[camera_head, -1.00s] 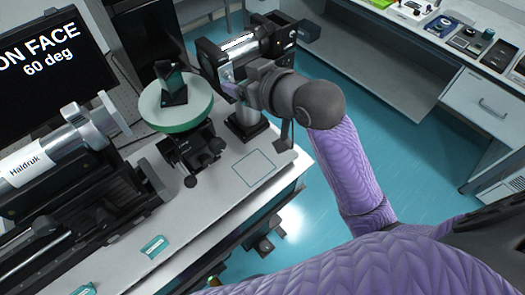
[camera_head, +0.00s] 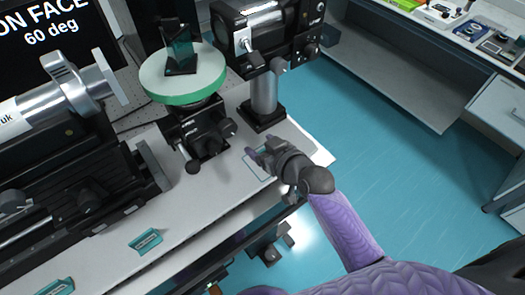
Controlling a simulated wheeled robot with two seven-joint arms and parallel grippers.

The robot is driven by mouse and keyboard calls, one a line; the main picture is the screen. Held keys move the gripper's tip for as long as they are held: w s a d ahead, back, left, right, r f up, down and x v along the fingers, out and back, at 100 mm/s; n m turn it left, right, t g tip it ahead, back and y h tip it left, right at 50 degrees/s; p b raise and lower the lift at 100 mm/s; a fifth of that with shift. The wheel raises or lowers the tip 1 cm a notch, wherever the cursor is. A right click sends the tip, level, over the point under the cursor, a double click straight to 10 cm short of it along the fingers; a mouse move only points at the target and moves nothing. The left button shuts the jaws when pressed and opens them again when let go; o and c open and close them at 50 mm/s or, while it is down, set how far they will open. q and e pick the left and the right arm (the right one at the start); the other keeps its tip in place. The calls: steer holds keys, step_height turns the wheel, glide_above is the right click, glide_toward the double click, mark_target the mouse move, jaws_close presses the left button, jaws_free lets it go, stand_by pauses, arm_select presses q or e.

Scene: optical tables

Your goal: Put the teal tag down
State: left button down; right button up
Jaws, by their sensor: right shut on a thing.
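My right gripper (camera_head: 261,154) is low over the front right of the white table, by a thin teal square outline (camera_head: 257,167) drawn on the top. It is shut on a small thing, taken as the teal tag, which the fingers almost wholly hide. I cannot tell if the tag touches the table. Two other teal tags lie along the front of the table, one in the middle (camera_head: 146,240) and one at the lower left (camera_head: 56,287). My left gripper is not in view.
A round stage with a green rim (camera_head: 183,98) carries a dark glass prism (camera_head: 180,52) on a black mount. A metal post (camera_head: 264,98) holds an optical device just behind my gripper. The table's front edge is close.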

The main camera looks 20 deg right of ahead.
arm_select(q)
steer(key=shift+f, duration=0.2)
arm_select(e)
steer(key=shift+f, duration=0.35)
steer(key=shift+f, duration=0.2)
steer(key=o, duration=0.9)
steer(key=shift+o, duration=1.1)
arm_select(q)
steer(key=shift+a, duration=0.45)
arm_select(e)
steer(key=shift+r, duration=0.15)
